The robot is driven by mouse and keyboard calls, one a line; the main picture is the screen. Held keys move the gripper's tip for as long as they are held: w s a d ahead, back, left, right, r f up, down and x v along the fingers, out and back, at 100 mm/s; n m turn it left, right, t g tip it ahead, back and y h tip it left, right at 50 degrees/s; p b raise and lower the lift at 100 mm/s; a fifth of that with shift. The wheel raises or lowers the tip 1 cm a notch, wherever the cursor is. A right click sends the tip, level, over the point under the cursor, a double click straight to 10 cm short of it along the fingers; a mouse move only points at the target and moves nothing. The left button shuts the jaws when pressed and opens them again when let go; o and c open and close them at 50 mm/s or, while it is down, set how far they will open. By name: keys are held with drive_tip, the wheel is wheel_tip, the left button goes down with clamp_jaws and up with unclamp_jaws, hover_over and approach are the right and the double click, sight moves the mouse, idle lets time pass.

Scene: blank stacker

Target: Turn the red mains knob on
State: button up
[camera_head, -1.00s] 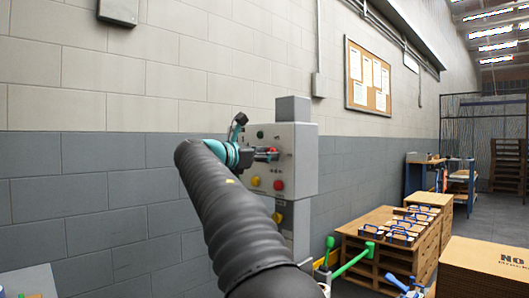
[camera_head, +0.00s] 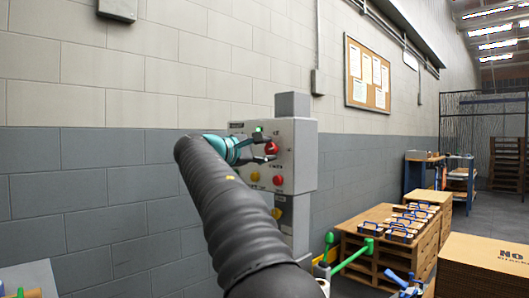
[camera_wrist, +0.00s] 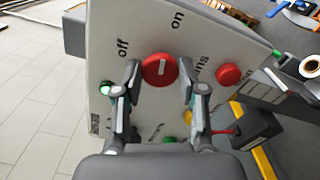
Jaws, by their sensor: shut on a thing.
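The red mains knob (camera_wrist: 160,70) is on the grey control panel (camera_head: 301,160). In the wrist view its white mark runs roughly up the picture, closer to the word "on" than to "off". My gripper (camera_wrist: 160,78) is shut on the knob, one finger on each side. In the head view, my gripper (camera_head: 268,151) reaches the panel from the left, with the knob (camera_head: 272,148) between the fingertips. A green lamp (camera_wrist: 104,88) beside "off" is lit. It also glows in the head view (camera_head: 258,129).
A second red button (camera_wrist: 229,75) and a yellow button (camera_head: 255,177) are close by on the panel. A cardboard box (camera_head: 485,268) is farther right.

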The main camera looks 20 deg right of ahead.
drive_tip(key=shift+m, duration=1.1)
drive_tip(key=o, duration=1.1)
drive_tip(key=shift+d, duration=0.1)
drive_tip(key=shift+o, duration=0.2)
drive_tip(key=v, duration=1.2)
